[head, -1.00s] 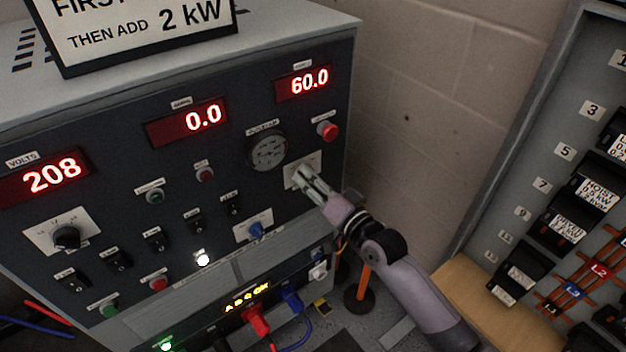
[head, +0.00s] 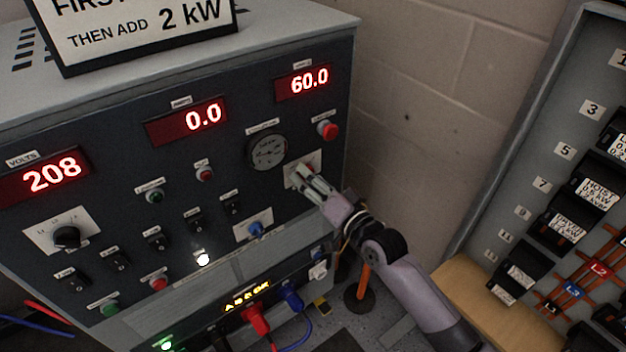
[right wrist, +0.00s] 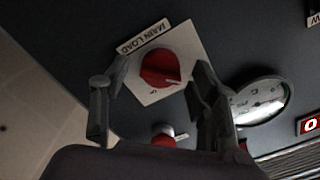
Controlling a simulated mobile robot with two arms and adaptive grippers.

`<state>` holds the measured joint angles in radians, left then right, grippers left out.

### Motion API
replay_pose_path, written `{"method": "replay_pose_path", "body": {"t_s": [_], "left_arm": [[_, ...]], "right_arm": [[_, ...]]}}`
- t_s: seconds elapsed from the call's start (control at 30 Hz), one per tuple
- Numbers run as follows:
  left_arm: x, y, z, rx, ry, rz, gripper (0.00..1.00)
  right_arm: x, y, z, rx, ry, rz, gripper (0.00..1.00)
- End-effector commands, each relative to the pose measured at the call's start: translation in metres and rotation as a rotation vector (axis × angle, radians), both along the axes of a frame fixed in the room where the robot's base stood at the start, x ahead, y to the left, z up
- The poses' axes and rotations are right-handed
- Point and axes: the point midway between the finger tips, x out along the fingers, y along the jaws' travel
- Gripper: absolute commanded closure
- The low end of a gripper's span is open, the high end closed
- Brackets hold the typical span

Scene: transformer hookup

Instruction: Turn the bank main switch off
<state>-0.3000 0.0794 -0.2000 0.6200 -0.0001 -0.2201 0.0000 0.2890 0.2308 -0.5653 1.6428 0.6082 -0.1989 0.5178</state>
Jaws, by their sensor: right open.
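The main switch is a red rotary knob on a white plate labelled MAIN LOAD, seen in the right wrist view (right wrist: 160,66). Its white pointer mark lies toward the plate's lower right there. In the head view a bit of its red (head: 308,168) shows behind my fingers, at the right side of the dark panel. My right gripper (head: 306,178) is open in front of the knob. In the right wrist view its two fingers (right wrist: 152,92) stand apart on either side of the knob, with no contact visible. My left gripper is not in view.
A round gauge (head: 268,151) and a red button (head: 327,130) sit close to the knob. A blue knob (head: 256,229) is lower left. Red displays read 208, 0.0 and 60.0. A breaker panel (head: 500,185) stands at right beyond a block wall (head: 430,90).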

Motion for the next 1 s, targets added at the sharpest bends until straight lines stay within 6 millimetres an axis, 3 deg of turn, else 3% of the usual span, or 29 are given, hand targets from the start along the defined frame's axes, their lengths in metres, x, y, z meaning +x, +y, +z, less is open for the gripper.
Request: {"method": "replay_pose_path", "body": {"t_s": [0.27, 0.7, 1.0], "left_arm": [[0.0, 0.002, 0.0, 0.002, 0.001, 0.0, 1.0], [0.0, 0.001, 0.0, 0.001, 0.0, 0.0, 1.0], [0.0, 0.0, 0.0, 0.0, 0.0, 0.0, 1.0]], "right_arm": [[-0.007, -0.005, 0.0, 0.001, 0.001, 0.0, 0.45], [-0.076, -0.055, -0.001, -0.002, 0.002, 0.0, 0.45], [-0.097, -0.07, 0.0, 0.0, 0.0, 0.0, 0.45]]}}
